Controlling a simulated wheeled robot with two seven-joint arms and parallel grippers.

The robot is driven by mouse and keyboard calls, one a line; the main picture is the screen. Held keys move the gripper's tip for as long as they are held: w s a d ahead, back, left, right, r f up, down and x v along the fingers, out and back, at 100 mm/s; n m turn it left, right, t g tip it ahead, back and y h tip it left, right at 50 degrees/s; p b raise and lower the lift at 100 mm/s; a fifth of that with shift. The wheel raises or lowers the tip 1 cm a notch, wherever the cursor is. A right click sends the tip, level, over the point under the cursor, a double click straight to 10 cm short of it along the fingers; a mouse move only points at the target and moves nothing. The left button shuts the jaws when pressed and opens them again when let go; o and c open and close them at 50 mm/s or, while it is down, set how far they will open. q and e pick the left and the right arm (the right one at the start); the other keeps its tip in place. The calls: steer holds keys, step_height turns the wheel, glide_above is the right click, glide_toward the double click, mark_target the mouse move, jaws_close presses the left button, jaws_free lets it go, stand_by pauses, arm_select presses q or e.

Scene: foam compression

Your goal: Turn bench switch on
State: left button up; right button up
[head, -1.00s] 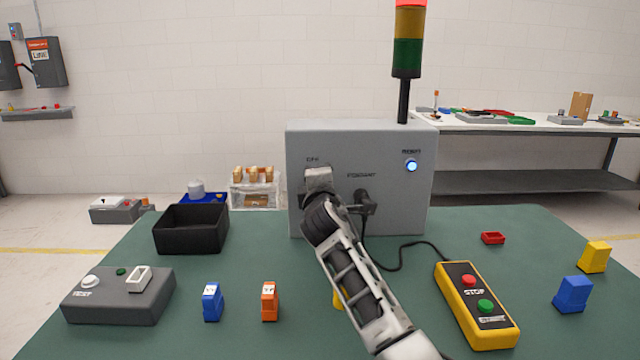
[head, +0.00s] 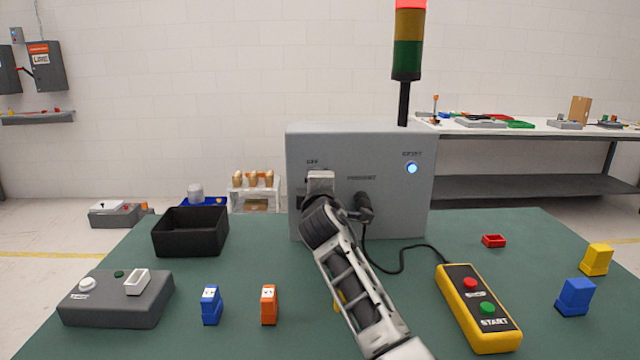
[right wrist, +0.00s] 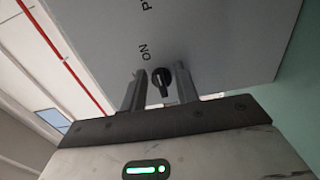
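The bench switch is a small black rotary knob (right wrist: 162,80) on the face of a grey control box (head: 400,205). In the right wrist view the printed word ON is beside it. My right gripper (right wrist: 160,82) is at the box face with its two fingers apart, one on each side of the knob. Gaps show between the fingers and the knob, so it is not gripped. In the head view my right gripper (head: 320,182) hides the knob. My left gripper is not in view.
A black plug (head: 365,207) with a cable sits right of the gripper. The cable runs to a yellow pendant (head: 450,300). A red-yellow-green light tower (head: 408,45) stands at the box. A black bin (head: 190,232) and grey test unit (head: 115,305) are left.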

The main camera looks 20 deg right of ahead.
steer(key=shift+s, duration=0.1)
steer(key=v, duration=1.5)
steer(key=shift+s+b, duration=0.3)
steer(key=shift+s, duration=0.05)
steer(key=shift+a, duration=0.1)
